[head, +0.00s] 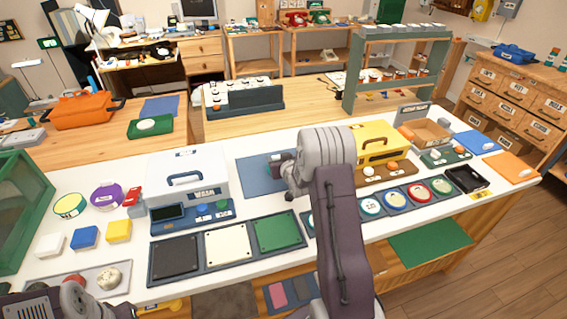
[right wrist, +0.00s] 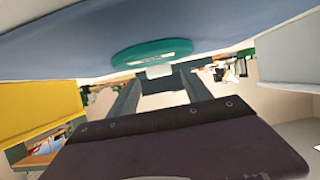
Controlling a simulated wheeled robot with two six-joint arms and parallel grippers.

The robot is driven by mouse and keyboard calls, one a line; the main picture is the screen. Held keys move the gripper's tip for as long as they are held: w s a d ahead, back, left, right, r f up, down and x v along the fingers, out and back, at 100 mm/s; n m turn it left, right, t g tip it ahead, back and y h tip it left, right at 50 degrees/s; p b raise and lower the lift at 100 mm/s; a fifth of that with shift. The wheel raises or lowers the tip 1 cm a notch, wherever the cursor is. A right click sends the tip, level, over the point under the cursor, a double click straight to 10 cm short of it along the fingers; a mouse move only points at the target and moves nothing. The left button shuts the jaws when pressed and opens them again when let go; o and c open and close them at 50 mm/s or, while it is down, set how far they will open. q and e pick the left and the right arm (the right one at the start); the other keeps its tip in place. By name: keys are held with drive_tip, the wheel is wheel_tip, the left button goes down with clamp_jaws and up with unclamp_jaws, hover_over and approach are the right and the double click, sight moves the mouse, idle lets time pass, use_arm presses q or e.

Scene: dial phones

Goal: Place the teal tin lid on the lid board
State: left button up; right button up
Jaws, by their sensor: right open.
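The teal tin lid (right wrist: 152,53) is a round disc with a small white piece at its near edge. In the right wrist view it lies flat against a blue-grey surface (right wrist: 60,47), just beyond my fingertips. My right gripper (right wrist: 160,76) is open, its two fingers apart and pointing at the lid. In the head view my right gripper (head: 284,160) is over the blue mat (head: 255,176), and the lid is hidden by my arm. A dark board (head: 408,205) holds several round coloured discs in a row; I cannot tell whether this or the mat is the lid board.
A white case (head: 187,168) stands left of the mat, and a yellow toolbox (head: 383,140) stands right of it. Black, cream and green panels (head: 278,232) lie along the front edge. An open brown box (head: 424,132) stands at the right.

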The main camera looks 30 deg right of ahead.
drive_tip(key=v, duration=1.1)
drive_tip(key=a+r+n+y+p, duration=0.3)
drive_tip(key=a+r+p, duration=0.5)
drive_tip(key=a+r, duration=0.45)
drive_tip(key=s+a+f+g, duration=0.1)
drive_tip(key=s+f+g, duration=0.2)
drive_tip(key=s, duration=0.4)
drive_tip(key=s+a+f+g+p, duration=0.1)
drive_tip(key=s+a+f+g, duration=0.1)
drive_tip(key=s+f+g, duration=0.2)
drive_tip(key=s+a+f+g, duration=0.1)
drive_tip(key=s+f+g, duration=0.2)
drive_tip(key=s, duration=0.8)
drive_tip(key=shift+a+f+g, duration=0.35)
drive_tip(key=shift+g, duration=0.55)
